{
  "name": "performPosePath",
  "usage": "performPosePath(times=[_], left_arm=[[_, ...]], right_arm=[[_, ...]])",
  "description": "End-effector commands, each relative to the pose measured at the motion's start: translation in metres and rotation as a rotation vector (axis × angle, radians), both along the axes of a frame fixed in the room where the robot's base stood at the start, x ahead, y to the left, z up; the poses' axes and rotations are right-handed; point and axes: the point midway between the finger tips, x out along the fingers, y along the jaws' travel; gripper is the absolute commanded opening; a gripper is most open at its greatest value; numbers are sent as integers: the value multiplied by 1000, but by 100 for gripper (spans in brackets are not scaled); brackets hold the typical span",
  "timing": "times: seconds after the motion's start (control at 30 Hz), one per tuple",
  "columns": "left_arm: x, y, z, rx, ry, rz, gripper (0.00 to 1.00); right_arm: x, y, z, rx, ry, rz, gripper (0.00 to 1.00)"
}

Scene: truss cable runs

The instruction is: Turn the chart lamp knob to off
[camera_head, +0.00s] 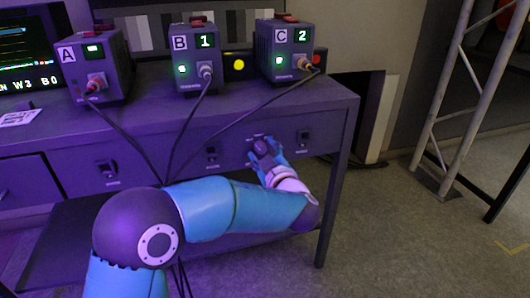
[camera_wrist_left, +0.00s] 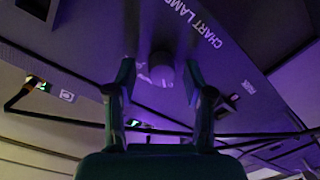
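The chart lamp knob (camera_head: 261,146) is a dark round knob on the front panel of the desk. In the left wrist view the knob (camera_wrist_left: 162,66) shows beside the white "CHART LAMP" lettering (camera_wrist_left: 203,28). My left gripper (camera_head: 264,160) is at the desk front, its fingers reaching to the knob. In the left wrist view my left gripper (camera_wrist_left: 160,78) is open, one finger on each side of the knob, with a gap visible on both sides. The knob's setting cannot be read. My right gripper is not in view.
Boxes A (camera_head: 93,66), B (camera_head: 193,57) and C (camera_head: 287,50) stand on the desk (camera_head: 230,101), cables hanging over its front. Other small panel controls (camera_head: 211,152) (camera_head: 303,141) flank the knob. A metal truss (camera_head: 465,95) stands at right; floor between is mostly clear.

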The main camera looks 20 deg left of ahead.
Motion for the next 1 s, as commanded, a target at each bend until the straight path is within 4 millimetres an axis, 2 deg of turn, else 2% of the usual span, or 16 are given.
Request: performPosePath(times=[0.27, 0.43, 0.83, 1.0], left_arm=[[-1, 1, 0, 0, 0, 4, 54], [-10, -6, 1, 0, 0, 2, 54], [-70, -51, 3, 1, 0, -1, 54], [-88, -64, 3, 1, 1, 0, 54]], right_arm=[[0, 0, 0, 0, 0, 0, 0], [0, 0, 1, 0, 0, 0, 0], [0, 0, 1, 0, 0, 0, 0], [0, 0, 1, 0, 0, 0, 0]])
